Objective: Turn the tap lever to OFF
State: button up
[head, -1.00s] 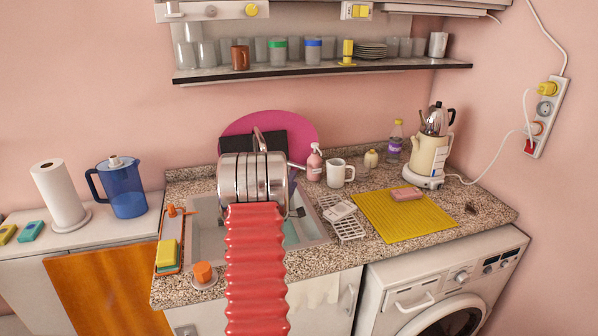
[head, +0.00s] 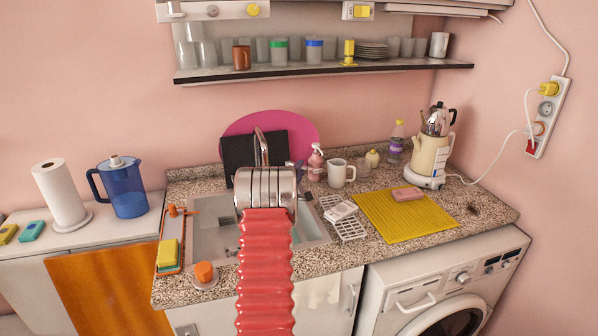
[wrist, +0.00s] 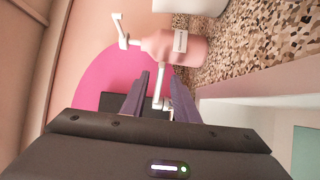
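The chrome tap (head: 262,146) rises behind the sink in the head view. Its arched spout shows above the metal end of my arm, and its lower part is hidden. In the wrist view my gripper (wrist: 157,72) has its two dark purple fingers apart. A slim pale piece, probably the tap lever (wrist: 161,88), shows in the gap between them. I cannot tell whether a finger touches it or which way the lever is set. In the head view my arm hides most of the gripper; a bit of purple finger shows at its right side.
A pink soap bottle (head: 316,162) stands close to the right of the tap; it also shows beyond the fingers in the wrist view (wrist: 178,46). A black board and a magenta round board (head: 300,125) lean behind. A white mug (head: 339,173) and rack (head: 345,222) are right.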

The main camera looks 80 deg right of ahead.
jog(key=shift+c, duration=0.3)
grip_shut()
jog(key=shift+f, duration=0.15)
dwell(0.8)
